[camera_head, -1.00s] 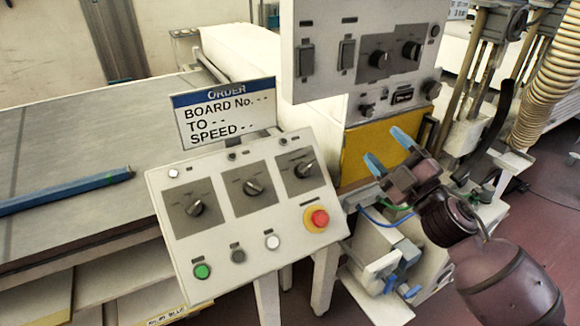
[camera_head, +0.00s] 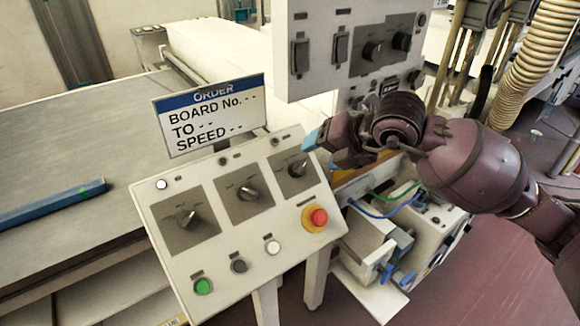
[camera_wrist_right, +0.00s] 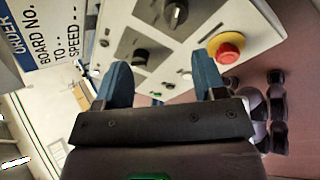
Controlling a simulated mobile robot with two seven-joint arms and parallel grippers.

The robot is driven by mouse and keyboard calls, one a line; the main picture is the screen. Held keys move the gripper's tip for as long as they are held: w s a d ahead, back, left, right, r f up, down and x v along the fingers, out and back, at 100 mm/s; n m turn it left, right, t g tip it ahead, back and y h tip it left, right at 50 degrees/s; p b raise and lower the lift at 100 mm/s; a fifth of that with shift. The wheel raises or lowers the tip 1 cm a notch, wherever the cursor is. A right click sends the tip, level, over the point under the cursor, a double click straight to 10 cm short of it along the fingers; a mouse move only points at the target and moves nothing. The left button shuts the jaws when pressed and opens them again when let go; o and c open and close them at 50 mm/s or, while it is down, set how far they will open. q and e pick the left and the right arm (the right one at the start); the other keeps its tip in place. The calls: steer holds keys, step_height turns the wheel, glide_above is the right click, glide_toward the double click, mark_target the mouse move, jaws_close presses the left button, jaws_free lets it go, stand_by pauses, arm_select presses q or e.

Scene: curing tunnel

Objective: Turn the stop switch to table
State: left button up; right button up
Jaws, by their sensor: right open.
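A sloped white control panel (camera_head: 215,262) carries three dark rotary switches on grey plates: a left one (camera_head: 187,219), a middle one (camera_head: 247,193) and a right one (camera_head: 297,169). Their labels are too small to read, so I cannot tell which is the stop switch. My right gripper (camera_head: 326,147) is open and empty, close to the right switch at the panel's upper right edge; contact cannot be told. In the right wrist view the open blue fingers (camera_wrist_right: 163,83) point at the panel, with two dark knobs beyond them. My left gripper is out of view.
A red button (camera_head: 319,217) on a yellow ring sits below the right switch; green, grey and white buttons line the lower edge. An order sign (camera_head: 210,115) stands behind the panel. An upper switch box (camera_head: 290,85) hangs behind my right gripper.

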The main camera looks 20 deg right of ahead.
mark_target(302, 169)
steer(key=shift+m+h, duration=0.5)
steer(key=shift+m, duration=0.4)
steer(key=x, duration=0.3)
steer(key=p+x, duration=0.1)
steer(key=x, duration=0.3)
steer(key=d+f+x, duration=0.1)
steer(key=x, duration=0.2)
steer(key=shift+f, duration=0.2)
steer(key=c, duration=0.9)
